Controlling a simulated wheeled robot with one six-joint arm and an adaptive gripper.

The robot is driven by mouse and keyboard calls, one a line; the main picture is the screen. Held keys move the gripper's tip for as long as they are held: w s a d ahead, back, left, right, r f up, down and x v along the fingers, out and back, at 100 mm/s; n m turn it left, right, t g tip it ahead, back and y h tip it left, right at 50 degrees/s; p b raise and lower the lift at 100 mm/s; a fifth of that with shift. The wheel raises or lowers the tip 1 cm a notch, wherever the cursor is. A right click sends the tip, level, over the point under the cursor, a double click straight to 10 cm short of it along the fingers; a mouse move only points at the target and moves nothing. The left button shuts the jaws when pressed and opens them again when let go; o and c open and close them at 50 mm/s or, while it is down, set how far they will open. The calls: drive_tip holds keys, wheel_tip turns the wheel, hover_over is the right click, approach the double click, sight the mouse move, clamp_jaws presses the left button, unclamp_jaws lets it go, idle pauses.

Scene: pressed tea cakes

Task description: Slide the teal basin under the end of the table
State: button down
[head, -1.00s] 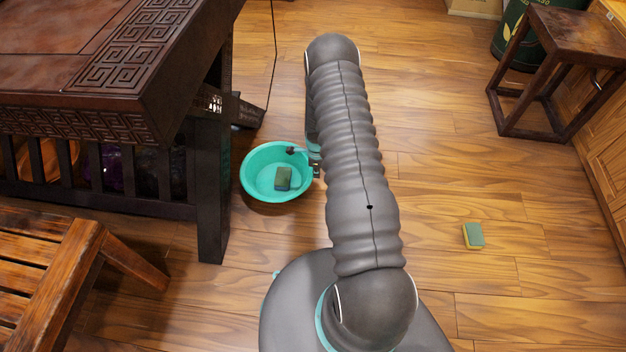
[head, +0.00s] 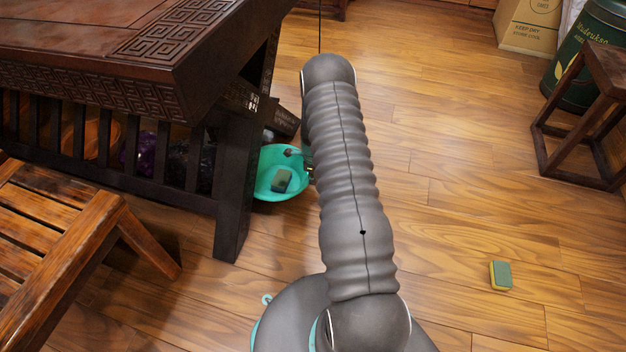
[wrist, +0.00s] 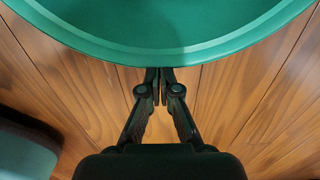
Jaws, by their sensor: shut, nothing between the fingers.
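The teal basin (head: 268,186) stands on the floor just right of the end leg of the dark carved table (head: 205,75), partly hidden behind that leg. A dark green sponge (head: 281,180) lies in it. My gripper (head: 292,152) is at the basin's right side, mostly hidden by my arm. In the wrist view, my gripper (wrist: 159,88) is shut and empty, its fingertips at the near rim of the basin (wrist: 160,50). They look to be touching the rim or very close to it.
A wooden stool (head: 70,230) stands at the lower left. A green and yellow sponge (head: 500,274) lies on open floor at right. A dark stool (head: 590,120), a green canister (head: 590,55) and a cardboard box (head: 528,25) stand at the back right.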

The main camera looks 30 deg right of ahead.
drive_tip(key=shift+s+d, duration=0.1)
drive_tip(key=shift+s+d, duration=0.25)
drive_tip(key=shift+d, duration=0.05)
drive_tip(key=shift+s+d+b, duration=0.3)
drive_tip(key=shift+s+d, duration=0.65)
drive_tip(key=shift+d, duration=0.1)
wheel_tip(320, 180, up, 10)
drive_tip(key=p, duration=0.1)
drive_tip(key=shift+s, duration=0.15)
